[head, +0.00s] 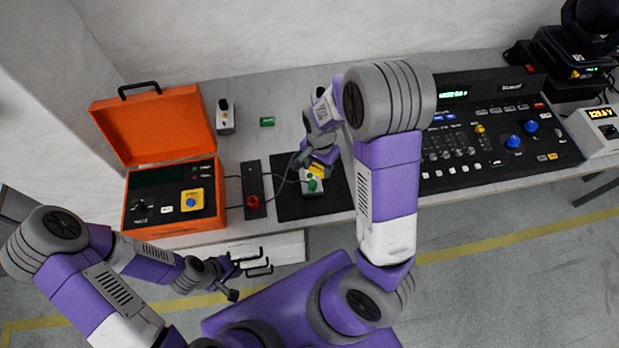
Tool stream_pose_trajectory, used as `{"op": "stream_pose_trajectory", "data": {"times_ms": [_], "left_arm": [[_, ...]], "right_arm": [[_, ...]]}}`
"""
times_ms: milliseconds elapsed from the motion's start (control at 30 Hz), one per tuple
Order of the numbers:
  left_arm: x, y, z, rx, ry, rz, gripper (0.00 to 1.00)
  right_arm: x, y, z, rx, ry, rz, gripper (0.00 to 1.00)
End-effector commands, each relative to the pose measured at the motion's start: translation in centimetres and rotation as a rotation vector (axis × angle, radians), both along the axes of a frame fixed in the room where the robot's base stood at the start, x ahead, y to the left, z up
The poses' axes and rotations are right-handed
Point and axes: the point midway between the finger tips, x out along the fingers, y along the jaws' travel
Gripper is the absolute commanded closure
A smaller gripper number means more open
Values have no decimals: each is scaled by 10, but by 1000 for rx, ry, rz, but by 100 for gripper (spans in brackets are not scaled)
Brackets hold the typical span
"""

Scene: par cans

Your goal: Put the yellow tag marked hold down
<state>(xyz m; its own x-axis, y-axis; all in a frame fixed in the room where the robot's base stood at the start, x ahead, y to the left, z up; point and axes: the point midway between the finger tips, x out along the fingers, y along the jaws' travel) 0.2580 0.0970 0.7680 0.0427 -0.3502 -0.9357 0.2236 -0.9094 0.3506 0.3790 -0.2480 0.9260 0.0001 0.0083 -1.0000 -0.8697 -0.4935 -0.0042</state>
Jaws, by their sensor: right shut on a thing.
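My right gripper (317,166) is shut on the yellow tag (319,170). It holds the tag above the black mat, over a white box with a green button (312,185). Whether the tag touches the box I cannot tell, and its marking is too small to read.
An open orange case (150,228) stands at the left. A black strip with a red knob (253,190) lies beside the black mat (290,203), with cables between. A grey box (225,118) and a green tag (267,121) stand behind. A large mixing console (490,135) fills the right.

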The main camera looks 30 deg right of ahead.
Motion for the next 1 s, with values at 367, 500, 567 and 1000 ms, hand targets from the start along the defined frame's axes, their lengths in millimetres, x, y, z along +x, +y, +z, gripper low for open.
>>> {"op": "stream_pose_trajectory", "data": {"times_ms": [367, 500, 567, 1000], "left_arm": [[1, 0, 6, 0, -1, 0, 100], [1, 0, 1, 0, -1, 0, 100], [1, 0, -3, 0, -1, 0, 100], [1, 0, -18, 0, -1, 0, 100]], "right_arm": [[-20, -52, -4, -6, 1, -757, 75], [-23, -56, -17, -8, 3, -826, 75], [-24, -56, -30, -8, 5, -831, 75], [-23, -55, -83, -7, 4, -825, 75]]}}
